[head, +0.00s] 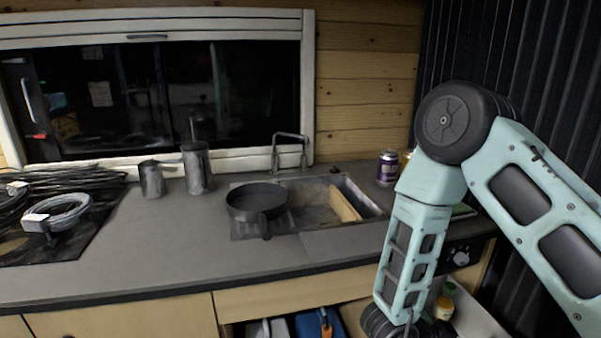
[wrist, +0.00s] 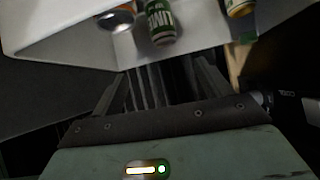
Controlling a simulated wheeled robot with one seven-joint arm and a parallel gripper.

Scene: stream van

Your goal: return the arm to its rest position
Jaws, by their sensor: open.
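My arm reaches in from the right in the head view and bends down in front of the counter. Its lower end passes the counter's front edge at the bottom of that view, where the fingers do not show clearly. In the wrist view my gripper (wrist: 160,90) is open, its two fingers apart with nothing between them. Beyond the fingertips is a white bin (wrist: 70,30) holding a green can (wrist: 161,22), another can (wrist: 115,17) and a yellow-topped item (wrist: 240,8). The fingers appear apart from these items.
An open compartment with several items lies below the counter. A dark ribbed wall stands at right.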

